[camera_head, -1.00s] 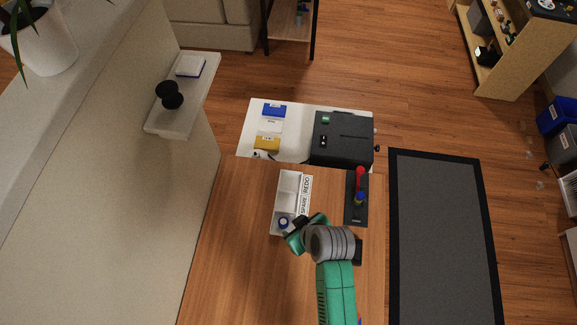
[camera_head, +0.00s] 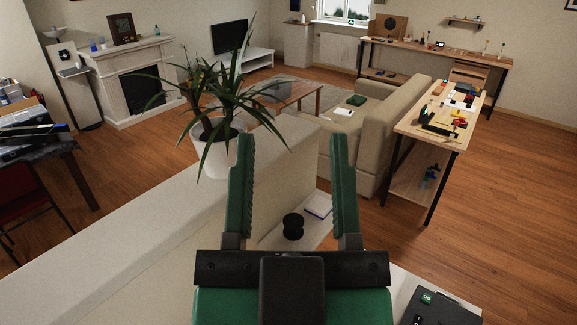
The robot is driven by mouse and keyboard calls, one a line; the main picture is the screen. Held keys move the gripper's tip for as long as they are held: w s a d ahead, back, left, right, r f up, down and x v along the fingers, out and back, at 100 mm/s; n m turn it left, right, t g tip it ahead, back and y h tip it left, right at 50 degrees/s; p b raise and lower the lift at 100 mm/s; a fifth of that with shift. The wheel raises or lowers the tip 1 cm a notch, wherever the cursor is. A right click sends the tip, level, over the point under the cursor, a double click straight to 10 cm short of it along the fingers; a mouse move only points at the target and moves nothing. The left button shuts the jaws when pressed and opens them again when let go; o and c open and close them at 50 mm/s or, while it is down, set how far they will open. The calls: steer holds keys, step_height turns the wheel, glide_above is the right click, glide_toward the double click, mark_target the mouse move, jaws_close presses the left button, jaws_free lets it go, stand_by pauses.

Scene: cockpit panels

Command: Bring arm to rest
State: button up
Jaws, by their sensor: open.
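My gripper (camera_head: 293,142) is raised close in front of the head camera and points up and away. Its two green fingers stand wide apart, with nothing between them. The dark crossbar and green body of my gripper fill the bottom middle of the view. Behind the fingers, beyond and below them, are a black spool-shaped knob (camera_head: 293,226) and a small white-topped box (camera_head: 318,206) on a pale shelf. My gripper hides part of that shelf.
A potted plant (camera_head: 222,150) stands on a pale ledge (camera_head: 130,245) just beyond my left finger. A sofa (camera_head: 375,135) and a wooden workbench (camera_head: 470,105) lie farther back. A dark box (camera_head: 435,308) is at the bottom right. The wooden floor at right is clear.

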steer(key=shift+s+a+r, duration=0.1)
steer(key=shift+s+r, duration=0.35)
step_height(320, 180, up, 14)
steer(key=p, duration=1.4)
steer(key=shift+r, duration=0.15)
steer(key=shift+a, duration=0.1)
